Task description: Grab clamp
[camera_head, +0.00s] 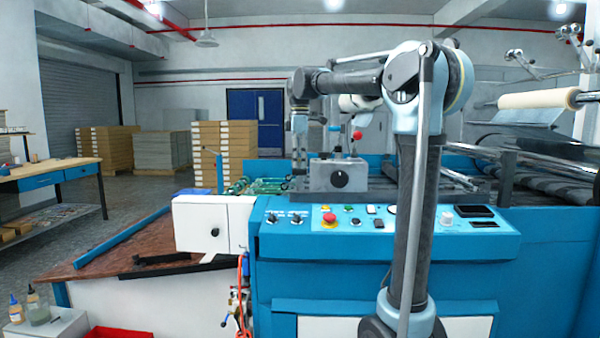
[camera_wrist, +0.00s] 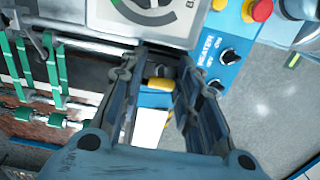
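My gripper (camera_wrist: 158,68) is open in the wrist view, its two grey fingers apart and pointing toward the machine. A small yellow-orange piece (camera_wrist: 160,84) shows between the fingers; it may be part of the clamp, but I cannot tell, and the fingers hide its surroundings. I cannot tell whether the fingers touch it. In the head view my gripper (camera_head: 299,172) hangs down at the left of the grey control box. A dark, clamp-like object (camera_head: 160,258) lies on the brown tabletop at the left; its exact kind is unclear.
The grey box with a black dial (camera_head: 339,179) stands on the blue machine (camera_head: 385,270). Green straps on rods (camera_wrist: 53,70) lie left of my fingers. Panel knobs (camera_wrist: 229,56) and a red button (camera_wrist: 262,10) are to the right. A white box (camera_head: 200,222) juts out at the left.

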